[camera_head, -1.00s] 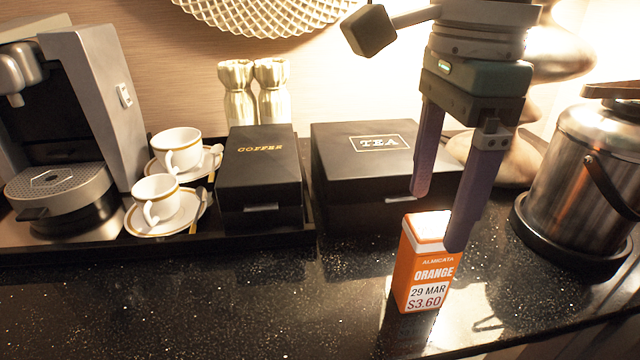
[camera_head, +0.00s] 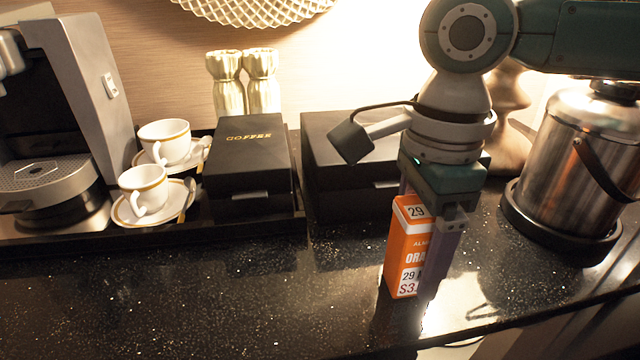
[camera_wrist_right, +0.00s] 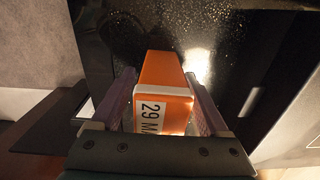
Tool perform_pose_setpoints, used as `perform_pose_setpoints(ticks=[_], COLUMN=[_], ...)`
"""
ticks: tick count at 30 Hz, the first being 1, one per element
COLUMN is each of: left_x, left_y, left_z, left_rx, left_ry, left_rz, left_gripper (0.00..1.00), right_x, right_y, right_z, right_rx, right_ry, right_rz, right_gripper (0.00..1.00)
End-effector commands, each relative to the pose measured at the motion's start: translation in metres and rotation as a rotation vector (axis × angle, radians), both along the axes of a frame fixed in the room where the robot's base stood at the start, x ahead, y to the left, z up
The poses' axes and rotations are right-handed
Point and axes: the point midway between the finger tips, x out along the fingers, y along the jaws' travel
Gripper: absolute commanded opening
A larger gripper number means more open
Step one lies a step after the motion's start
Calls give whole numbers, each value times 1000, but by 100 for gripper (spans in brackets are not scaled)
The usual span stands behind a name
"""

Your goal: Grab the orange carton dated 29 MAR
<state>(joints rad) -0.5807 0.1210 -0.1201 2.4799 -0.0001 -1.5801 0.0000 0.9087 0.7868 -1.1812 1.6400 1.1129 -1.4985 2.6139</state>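The orange carton (camera_head: 403,250) stands upright on the dark speckled counter, with a white price label reading 29 and S3, partly covered by a finger. In the right wrist view its top (camera_wrist_right: 160,110) shows a white label reading 29 MA. My right gripper (camera_head: 425,240) points down over the carton, one finger on each side of it. In the right wrist view the gripper (camera_wrist_right: 161,76) looks open, with a narrow gap at the left finger and the right finger very close to the carton. My left gripper is not in view.
A black coffee box (camera_head: 247,160) and a dark box (camera_head: 335,165) stand behind, left of the carton. Two cups (camera_head: 143,188) on saucers and a coffee machine (camera_head: 75,110) are further left. A steel ice bucket (camera_head: 575,165) stands right. The counter front left is clear.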

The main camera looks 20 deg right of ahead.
Motion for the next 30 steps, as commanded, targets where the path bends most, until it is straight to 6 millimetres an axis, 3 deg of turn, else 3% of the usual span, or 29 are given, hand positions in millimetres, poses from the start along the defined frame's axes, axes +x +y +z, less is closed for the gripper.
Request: perform_pose_setpoints(ticks=[2,20,30], left_x=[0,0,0], left_y=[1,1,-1], left_z=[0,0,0], left_rx=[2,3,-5], left_ry=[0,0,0], left_rz=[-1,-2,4], left_gripper=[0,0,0], right_x=[0,0,0], right_y=[0,0,0], right_z=[0,0,1], right_rx=[0,0,1], right_ry=[0,0,-1], right_rz=[0,0,0], right_gripper=[68,1,0])
